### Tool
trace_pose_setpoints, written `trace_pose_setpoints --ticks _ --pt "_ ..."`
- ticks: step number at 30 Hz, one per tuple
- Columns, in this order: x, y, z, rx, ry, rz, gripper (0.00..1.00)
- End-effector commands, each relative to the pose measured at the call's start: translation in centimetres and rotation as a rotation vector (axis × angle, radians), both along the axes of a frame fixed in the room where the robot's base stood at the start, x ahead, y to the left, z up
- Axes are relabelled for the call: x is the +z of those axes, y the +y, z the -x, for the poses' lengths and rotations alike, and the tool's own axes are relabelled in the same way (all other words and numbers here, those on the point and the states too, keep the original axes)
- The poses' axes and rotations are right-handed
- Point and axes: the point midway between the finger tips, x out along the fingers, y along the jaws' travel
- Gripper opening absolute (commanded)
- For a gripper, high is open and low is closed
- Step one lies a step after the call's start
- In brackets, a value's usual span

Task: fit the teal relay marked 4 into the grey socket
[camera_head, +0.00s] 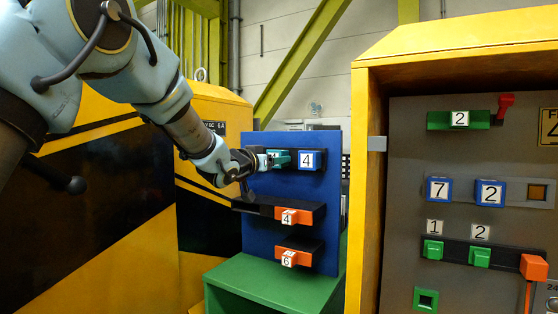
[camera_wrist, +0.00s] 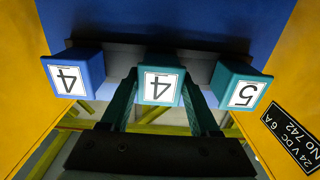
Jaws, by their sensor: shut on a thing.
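The teal relay marked 4 (camera_wrist: 160,85) is in the middle of the wrist view, its number upside down. My gripper (camera_wrist: 160,95) is shut on it, one finger on each side. In the head view the teal relay (camera_head: 281,157) is at the upper row of the blue board, partly hidden by my gripper (camera_head: 262,160). It is in line with its neighbours at the dark rack; I cannot tell whether it is still seated. A grey frame with a brownish square opening (camera_head: 537,193) is on the cabinet panel at right; I cannot tell surely that it is the grey socket.
A blue relay marked 4 (camera_wrist: 73,75) and a teal relay marked 5 (camera_wrist: 240,87) flank the held one closely. Orange relays (camera_head: 293,216) sit lower on the blue board (camera_head: 262,235). The yellow cabinet's edge (camera_head: 362,190) stands between board and panel. Blue relays marked 7 (camera_head: 438,190) and 2 are on the panel.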

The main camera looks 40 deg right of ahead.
Motion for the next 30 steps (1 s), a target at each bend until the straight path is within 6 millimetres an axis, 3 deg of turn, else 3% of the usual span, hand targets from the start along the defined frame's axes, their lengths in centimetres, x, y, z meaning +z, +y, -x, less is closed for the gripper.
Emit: trace_pose_setpoints --ticks 30 --pt "0.0 1.3 0.3 0.000 0.000 0.001 0.04"
